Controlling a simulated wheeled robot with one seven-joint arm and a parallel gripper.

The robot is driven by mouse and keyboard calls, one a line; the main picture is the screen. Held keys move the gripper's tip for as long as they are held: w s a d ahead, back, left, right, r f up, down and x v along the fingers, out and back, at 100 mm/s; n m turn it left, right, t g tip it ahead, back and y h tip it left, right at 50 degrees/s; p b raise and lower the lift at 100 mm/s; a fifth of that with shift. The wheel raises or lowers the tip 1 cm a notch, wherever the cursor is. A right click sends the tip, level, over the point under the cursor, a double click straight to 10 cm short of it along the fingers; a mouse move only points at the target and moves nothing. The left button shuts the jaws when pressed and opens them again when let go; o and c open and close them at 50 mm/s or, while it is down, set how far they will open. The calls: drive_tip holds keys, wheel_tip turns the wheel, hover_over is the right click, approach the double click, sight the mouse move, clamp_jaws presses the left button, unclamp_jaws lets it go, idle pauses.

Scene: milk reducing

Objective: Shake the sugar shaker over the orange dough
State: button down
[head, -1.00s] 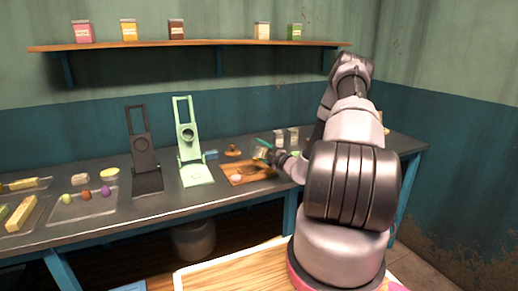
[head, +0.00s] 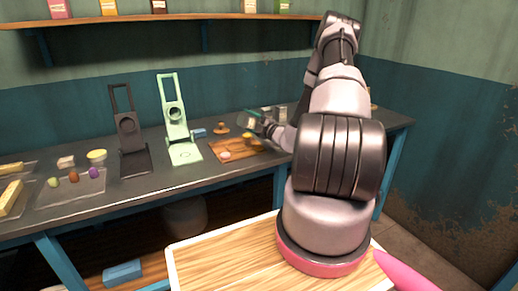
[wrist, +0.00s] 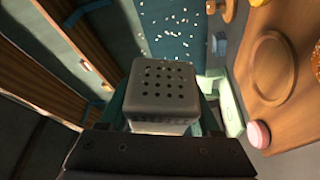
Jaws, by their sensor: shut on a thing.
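The sugar shaker (wrist: 161,92) shows in the wrist view as a grey-white block with a grid of holes facing the camera. My gripper (head: 250,119) is shut on it, with teal fingers on both sides. In the head view it is above the wooden board (head: 217,150) on the counter, and the shaker is hard to make out there. An orange-yellow dough piece (head: 247,137) is at the board's far right part, below the gripper. A sprinkled orange piece (wrist: 316,62) is cut off at the wrist view's right edge. White grains (wrist: 178,32) are scattered beyond the shaker.
A pinkish ball (head: 226,155) is on the board; it also shows in the wrist view (wrist: 258,133). A green press (head: 177,115) and a black press (head: 128,130) stand to the left. Trays with coloured pieces (head: 73,177) lie farther left. Small containers (head: 281,112) stand behind the gripper.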

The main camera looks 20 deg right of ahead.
drive_tip(key=a+r+n+g, duration=0.3)
drive_tip(key=r+n, duration=0.2)
drive_tip(key=n, duration=0.6)
drive_tip(key=a+r+n+g, duration=0.2)
drive_tip(key=r+n, duration=0.4)
drive_tip(key=n, duration=0.6)
drive_tip(key=shift+s+a+g+h, duration=0.3)
drive_tip(key=shift+a+g, duration=0.1)
drive_tip(key=shift+g, duration=0.3)
drive_tip(key=shift+w, duration=0.1)
